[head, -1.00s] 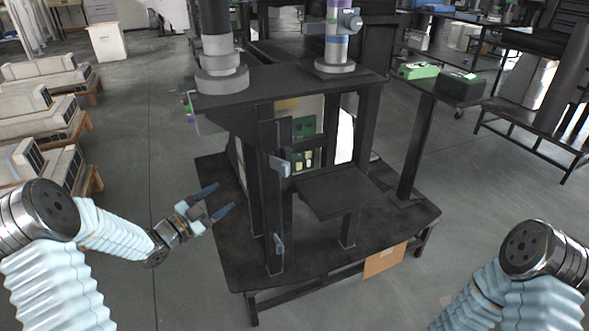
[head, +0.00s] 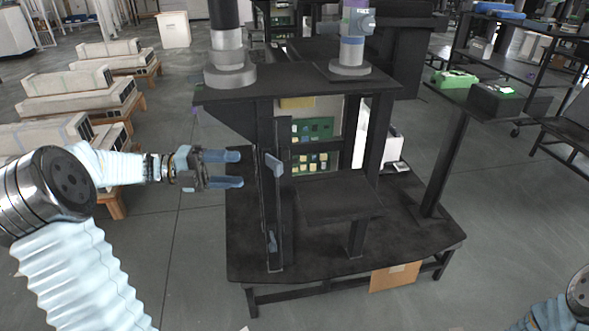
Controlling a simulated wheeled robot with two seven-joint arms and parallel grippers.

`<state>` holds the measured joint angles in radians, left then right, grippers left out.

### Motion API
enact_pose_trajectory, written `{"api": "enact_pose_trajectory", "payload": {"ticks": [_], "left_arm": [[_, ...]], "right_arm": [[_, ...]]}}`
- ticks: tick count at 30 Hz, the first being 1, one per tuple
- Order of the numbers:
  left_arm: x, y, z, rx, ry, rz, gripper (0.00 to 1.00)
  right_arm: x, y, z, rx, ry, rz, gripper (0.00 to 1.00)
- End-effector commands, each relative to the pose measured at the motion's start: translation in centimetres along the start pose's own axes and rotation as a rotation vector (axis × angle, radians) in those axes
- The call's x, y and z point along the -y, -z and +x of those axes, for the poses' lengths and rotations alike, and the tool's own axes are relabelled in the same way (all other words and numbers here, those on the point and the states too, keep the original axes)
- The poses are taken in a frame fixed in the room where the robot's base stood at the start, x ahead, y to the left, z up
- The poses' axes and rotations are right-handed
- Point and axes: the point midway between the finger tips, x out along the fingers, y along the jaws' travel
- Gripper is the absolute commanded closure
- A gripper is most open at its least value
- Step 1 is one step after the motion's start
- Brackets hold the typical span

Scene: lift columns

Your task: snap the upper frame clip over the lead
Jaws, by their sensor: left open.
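The upper frame clip (head: 274,165) is a small grey-blue flap on the front post of the black frame (head: 283,215). It sticks out at an angle and looks open. A similar lower clip (head: 272,241) sits near the foot of the same post. I cannot clearly make out the lead; a thin dark line runs beside the post. My left gripper (head: 233,169) is open and empty, its two blue fingers pointing right. In the picture it is just left of the upper clip at about its height, with a small gap. My right gripper is out of view.
The frame stands on a dark platform (head: 330,262), with a small black shelf (head: 335,199) right of the post. A green circuit panel (head: 312,130) is behind. A top plate (head: 300,82) overhangs the post.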

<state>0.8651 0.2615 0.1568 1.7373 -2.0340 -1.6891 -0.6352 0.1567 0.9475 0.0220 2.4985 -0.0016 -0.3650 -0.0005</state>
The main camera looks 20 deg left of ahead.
Motion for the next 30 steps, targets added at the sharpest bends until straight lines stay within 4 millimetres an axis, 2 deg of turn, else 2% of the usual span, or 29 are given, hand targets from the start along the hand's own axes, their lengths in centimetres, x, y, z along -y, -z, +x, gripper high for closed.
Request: {"api": "enact_pose_trajectory", "payload": {"ticks": [9,15,21,29,30], "left_arm": [[0.1,0.1,7.3,-0.004,0.002,-0.002,0.4],[0.1,0.0,10.7,-0.001,0.002,-0.003,0.4],[0.0,0.0,12.1,0.002,0.001,-0.002,0.4],[0.0,0.0,12.2,0.002,0.001,-0.002,0.4],[0.0,0.0,12.2,0.002,0.001,-0.002,0.47]], "right_arm": [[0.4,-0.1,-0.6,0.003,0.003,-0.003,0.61],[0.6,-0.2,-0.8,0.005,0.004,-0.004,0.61],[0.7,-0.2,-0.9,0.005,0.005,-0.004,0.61],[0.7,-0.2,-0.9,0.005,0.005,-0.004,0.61],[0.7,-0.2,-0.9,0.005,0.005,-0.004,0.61]]}}
